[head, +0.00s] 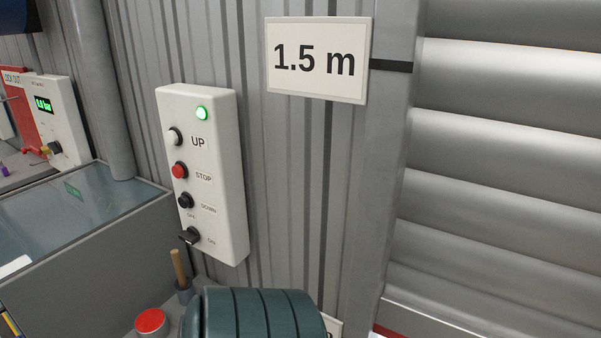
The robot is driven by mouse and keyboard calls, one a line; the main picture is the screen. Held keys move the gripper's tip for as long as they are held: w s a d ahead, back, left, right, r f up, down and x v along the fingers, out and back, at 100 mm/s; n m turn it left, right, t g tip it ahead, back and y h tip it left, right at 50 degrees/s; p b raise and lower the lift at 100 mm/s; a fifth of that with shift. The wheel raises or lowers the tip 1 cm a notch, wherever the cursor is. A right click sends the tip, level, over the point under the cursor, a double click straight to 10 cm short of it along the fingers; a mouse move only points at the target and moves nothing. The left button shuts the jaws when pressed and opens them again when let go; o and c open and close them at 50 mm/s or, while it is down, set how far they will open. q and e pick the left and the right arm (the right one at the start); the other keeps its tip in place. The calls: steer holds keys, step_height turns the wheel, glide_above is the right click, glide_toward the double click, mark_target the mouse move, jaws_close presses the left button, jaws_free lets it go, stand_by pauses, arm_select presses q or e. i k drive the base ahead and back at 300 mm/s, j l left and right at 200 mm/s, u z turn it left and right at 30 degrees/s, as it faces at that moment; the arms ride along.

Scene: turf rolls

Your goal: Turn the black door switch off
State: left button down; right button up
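The black door switch (190,236) is a rotary knob at the bottom of a pale control box (218,150) on the corrugated wall. Its handle lies roughly sideways. Small labels stand above and to the right of it; they are too small to read surely. Above it are a black DOWN button (185,201), a red STOP button (180,170) and a white UP button (175,137). A green lamp (201,113) at the top is lit. Neither gripper is in view, and nothing touches the switch.
A dark green ribbed rounded object (255,315) stands below the box, beside a red button (151,321) and a wooden handle (178,268). A grey glass-topped case (90,215) is at left. A ribbed shutter (510,150) fills the right. A "1.5 m" sign (317,60) hangs above.

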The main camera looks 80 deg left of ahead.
mark_target(190, 235)
steer(key=u, duration=3.05)
